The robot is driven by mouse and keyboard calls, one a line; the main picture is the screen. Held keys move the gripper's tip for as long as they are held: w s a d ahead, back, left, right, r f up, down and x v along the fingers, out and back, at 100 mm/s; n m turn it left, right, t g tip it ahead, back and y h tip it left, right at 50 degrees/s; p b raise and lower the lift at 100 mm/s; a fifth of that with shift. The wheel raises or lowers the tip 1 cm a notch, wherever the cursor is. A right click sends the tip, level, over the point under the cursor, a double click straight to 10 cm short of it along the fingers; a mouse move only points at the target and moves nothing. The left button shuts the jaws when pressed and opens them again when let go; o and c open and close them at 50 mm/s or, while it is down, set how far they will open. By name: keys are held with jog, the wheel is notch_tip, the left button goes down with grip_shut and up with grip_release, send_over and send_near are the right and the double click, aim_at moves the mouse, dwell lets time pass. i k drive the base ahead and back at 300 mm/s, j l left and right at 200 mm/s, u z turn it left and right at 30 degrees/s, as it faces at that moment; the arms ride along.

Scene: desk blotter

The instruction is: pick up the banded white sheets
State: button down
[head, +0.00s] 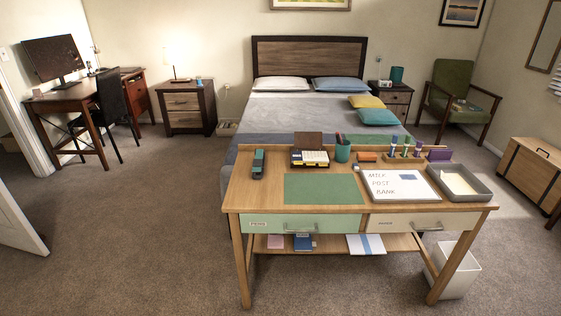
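White sheets with a blue band (354,245) lie flat on the lower shelf of the wooden desk, below the right-hand drawer. Their front part shows; the back part is hidden under the drawers. The wooden desk (262,187) stands in front of the foot of the bed. My gripper is not in view.
A pink item (275,241) and blue items (303,242) share the lower shelf. A green blotter (323,189), whiteboard (398,186) and grey tray (487,193) lie on top. A white bin (462,270) stands by the right leg. Carpet before the desk is clear.

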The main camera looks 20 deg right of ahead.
aim_at(358, 244)
jog(key=i+l, duration=0.2)
jog(key=i, duration=0.2)
jog(key=i+l, duration=0.2)
jog(key=i, duration=0.2)
jog(key=i+l+z, duration=0.1)
jog(key=i, duration=0.3)
jog(key=i+l, duration=0.25)
jog(key=i, duration=0.15)
